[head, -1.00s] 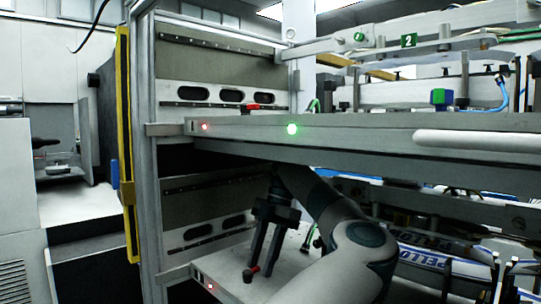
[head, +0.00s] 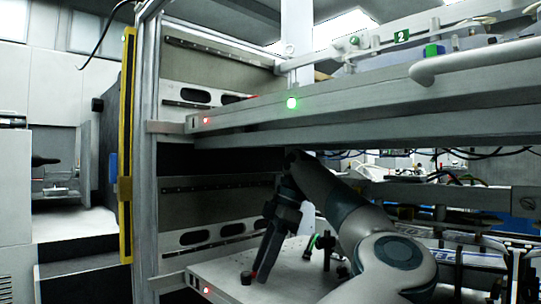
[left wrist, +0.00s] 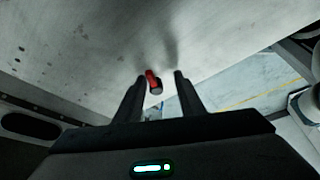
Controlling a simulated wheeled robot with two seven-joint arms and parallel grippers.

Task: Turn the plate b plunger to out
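A small red plunger with a dark grey cap (left wrist: 155,87) stands on a pale metal plate in the left wrist view. It shows between the fingertips of my left gripper (left wrist: 161,76), closer to the left finger; I cannot tell whether it touches. The gripper is open. In the head view my left gripper (head: 262,274) points down at the lower plate (head: 222,277), close beside the plunger's dark cap (head: 246,277). The plunger's red part is mostly hidden there. I see no label naming plate b. My right gripper is not in view.
The upper plate (head: 240,114), with a red and a green light, spans above my left arm. A metal frame post with a yellow strip (head: 127,150) stands at the left. A black fitting (head: 328,243) stands on the lower plate, right of the gripper.

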